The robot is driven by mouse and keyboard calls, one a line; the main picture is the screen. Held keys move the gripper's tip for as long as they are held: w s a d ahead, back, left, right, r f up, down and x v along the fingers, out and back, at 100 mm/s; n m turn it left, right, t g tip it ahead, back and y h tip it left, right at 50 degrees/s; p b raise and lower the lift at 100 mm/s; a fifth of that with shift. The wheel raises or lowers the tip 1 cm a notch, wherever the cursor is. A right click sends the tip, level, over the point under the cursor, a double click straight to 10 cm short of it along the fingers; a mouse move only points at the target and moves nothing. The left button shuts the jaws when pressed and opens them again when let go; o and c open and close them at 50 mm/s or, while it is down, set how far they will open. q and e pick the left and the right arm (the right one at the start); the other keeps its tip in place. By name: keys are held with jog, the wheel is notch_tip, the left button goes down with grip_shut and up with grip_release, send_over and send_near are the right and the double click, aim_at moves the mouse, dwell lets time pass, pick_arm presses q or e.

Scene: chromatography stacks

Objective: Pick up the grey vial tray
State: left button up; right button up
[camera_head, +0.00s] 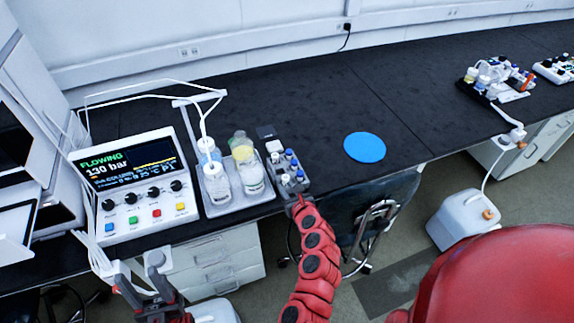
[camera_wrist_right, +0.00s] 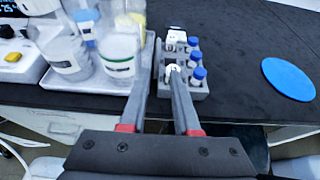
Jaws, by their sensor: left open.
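The grey vial tray (camera_head: 303,186) stands on the black bench near its front edge, holding several vials with blue or white caps. In the right wrist view the tray (camera_wrist_right: 198,95) lies ahead, just right of centre. My right gripper (camera_wrist_right: 158,72) is open, with nothing seen held between its fingers. Its right finger overlaps the tray's left side in that view; whether it touches is unclear. In the head view my right gripper (camera_head: 299,204) is at the tray's front end, mostly hidden by its own arm. My left gripper (camera_head: 138,270) is open and low at the bench's front, away from the tray.
A white tray (camera_head: 262,203) with bottles stands close on the vial tray's left. Left of that is a pump with a screen (camera_head: 130,165). A flat blue disc (camera_head: 364,147) lies to the right, with clear bench around it. A chair (camera_head: 385,205) stands below the bench edge.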

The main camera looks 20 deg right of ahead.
jog(key=w, duration=0.2)
jog(key=p, duration=0.2)
send_near(272, 168)
jog(key=x, duration=0.5)
jog(key=shift+w+d+f, duration=0.1)
jog(key=shift+d+f, duration=0.05)
jog(key=shift+f, duration=0.1)
jog(key=shift+w+d+f, duration=0.1)
jog(key=shift+w, duration=0.35)
jog(key=shift+w+f+b, duration=0.2)
jog(key=shift+w+b, duration=0.15)
jog(key=shift+w, duration=0.05)
jog(key=x, duration=0.1)
jog(key=b+x, duration=0.1)
jog(key=x, duration=0.1)
jog(key=b+x, duration=0.1)
jog(key=shift+w+a, duration=0.15)
jog(key=shift+a, duration=0.1)
jog(key=shift+r, duration=0.1)
grip_shut()
